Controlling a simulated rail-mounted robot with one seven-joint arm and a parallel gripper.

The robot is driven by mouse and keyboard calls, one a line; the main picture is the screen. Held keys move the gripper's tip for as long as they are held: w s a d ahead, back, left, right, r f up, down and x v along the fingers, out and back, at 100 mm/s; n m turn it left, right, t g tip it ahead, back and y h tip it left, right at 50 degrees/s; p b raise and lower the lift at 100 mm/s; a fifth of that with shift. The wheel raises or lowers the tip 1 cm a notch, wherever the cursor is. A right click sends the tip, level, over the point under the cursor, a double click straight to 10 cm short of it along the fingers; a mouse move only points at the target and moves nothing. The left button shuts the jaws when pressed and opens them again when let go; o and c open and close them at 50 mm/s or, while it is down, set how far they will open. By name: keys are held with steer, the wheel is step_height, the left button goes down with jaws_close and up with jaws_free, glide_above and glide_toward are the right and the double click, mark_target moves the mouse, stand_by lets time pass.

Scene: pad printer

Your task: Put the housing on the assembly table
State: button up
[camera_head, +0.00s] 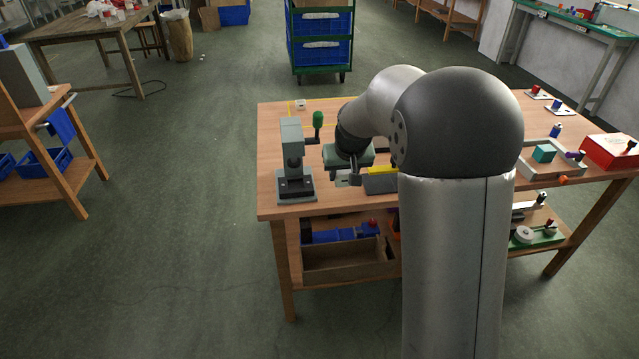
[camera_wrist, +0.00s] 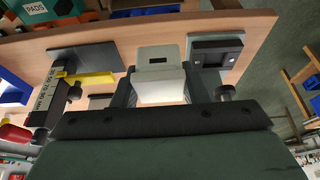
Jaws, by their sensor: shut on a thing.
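My gripper (camera_wrist: 160,92) is shut on a whitish housing (camera_wrist: 162,87), which sits between its dark fingers in the wrist view. A pale plate with a dark slot shows just beyond the housing; I cannot tell whether it is part of it. In the head view my gripper (camera_head: 349,180) is low over the front of the wooden table (camera_head: 275,190), right of the grey press-like machine (camera_head: 296,160). The housing is mostly hidden there. I cannot tell whether it touches the surface below.
A grey block with a yellow bar (camera_head: 381,181) stands close right of my gripper. The machine's dark base (camera_wrist: 215,52) is close on the other side. A tray with a teal block (camera_head: 544,154) and a red box (camera_head: 610,151) are at the right. The table's back left is mostly clear.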

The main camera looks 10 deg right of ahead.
steer(key=w+f, duration=0.3)
steer(key=w, duration=0.1)
steer(key=w+f+p, duration=0.1)
steer(key=w+f, duration=0.1)
steer(key=w, duration=0.2)
steer(key=w+d+f+p, duration=0.1)
steer(key=w+f, duration=0.2)
steer(key=w, duration=0.1)
steer(key=shift+d+f, duration=0.1)
steer(key=shift+f, duration=0.2)
steer(key=shift+w+f, duration=0.35)
steer(key=shift+f, duration=0.05)
steer(key=shift+w+f, duration=0.1)
steer(key=shift+f, duration=1.5)
steer(key=shift+f, duration=0.2)
steer(key=o, duration=0.9)
steer(key=shift+o, duration=0.2)
steer(key=shift+r, duration=0.1)
